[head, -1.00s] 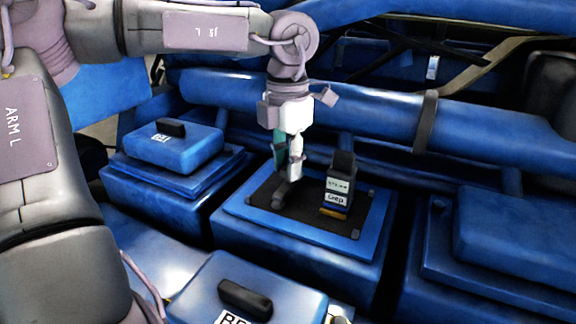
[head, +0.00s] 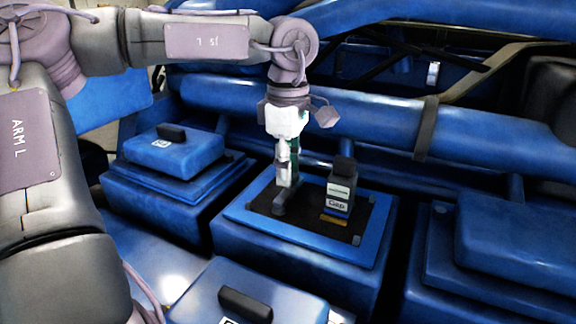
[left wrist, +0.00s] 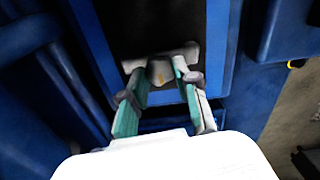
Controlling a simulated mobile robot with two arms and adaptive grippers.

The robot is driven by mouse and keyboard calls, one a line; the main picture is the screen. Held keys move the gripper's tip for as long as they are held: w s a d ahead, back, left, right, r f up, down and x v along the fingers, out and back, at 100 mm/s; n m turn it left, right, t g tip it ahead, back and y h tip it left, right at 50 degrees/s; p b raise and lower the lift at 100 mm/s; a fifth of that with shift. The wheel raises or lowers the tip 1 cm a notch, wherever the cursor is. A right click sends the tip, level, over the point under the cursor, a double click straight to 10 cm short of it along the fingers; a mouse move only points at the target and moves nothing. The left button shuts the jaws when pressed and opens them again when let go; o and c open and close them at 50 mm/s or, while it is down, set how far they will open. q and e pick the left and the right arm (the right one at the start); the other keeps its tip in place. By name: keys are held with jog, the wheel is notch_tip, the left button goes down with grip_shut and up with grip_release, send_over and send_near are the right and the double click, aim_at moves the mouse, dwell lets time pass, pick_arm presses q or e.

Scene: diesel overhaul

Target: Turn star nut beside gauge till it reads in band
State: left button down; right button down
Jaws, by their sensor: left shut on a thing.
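The gauge (head: 340,192), a small dark upright box with a pale display and a "Gap" label, stands on the dark recessed top of a blue block. The grey star nut (head: 280,208) is to its left on the same top. My left gripper (head: 285,187) points down from above and is shut on the star nut. In the left wrist view the nut's pale lobed top (left wrist: 160,70), with a yellow mark, shows between the fingertips. The gauge reading is too small to tell. My right gripper is not in view.
Blue covers with black handles stand at left (head: 175,150) and at the front (head: 250,290). A plain blue block (head: 520,235) is at right. A thick blue pipe (head: 380,115) runs behind the gauge, with open space above the block.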

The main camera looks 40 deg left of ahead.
pick_arm(q)
jog(key=m, duration=0.6)
jog(key=shift+w+p, duration=0.15)
jog(key=shift+p, duration=0.2)
jog(key=m, duration=0.5)
jog(key=shift+m+p, duration=0.35)
jog(key=shift+m, duration=0.05)
jog(key=c, duration=0.8)
grip_release()
jog(key=shift+c, duration=0.2)
notch_tip(320, 180, up, 12)
